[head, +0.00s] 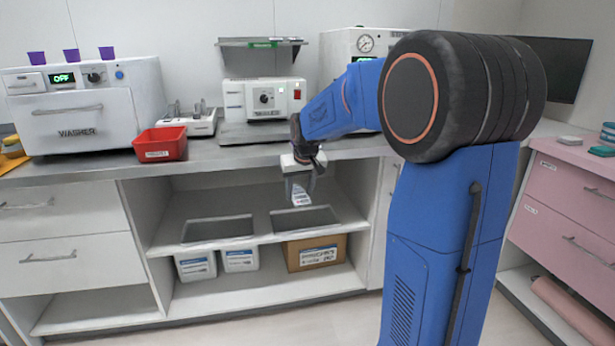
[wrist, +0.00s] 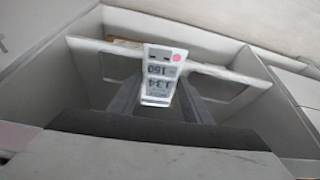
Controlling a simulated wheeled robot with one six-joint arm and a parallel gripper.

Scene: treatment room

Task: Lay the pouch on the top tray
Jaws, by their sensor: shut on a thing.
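My gripper (head: 299,180) is shut on a small white pouch (head: 299,198). It hangs pointing down in front of the open cabinet, below the counter's edge. In the wrist view the pouch (wrist: 160,72) sits between the two grey fingers (wrist: 158,100); it has printed numbers and a pink dot. A grey raised tray (head: 232,42) with a green label is above the sealer-like machine at the back. I cannot tell for sure that it is the top tray.
The cabinet shelf (head: 168,238) has two rectangular openings, with white bins (head: 196,265) and a cardboard box (head: 315,253) below. On the counter (head: 90,168) stand a red bin (head: 160,144), a washer (head: 75,115) and a white machine (head: 264,98). Pink drawers (head: 570,195) are at right.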

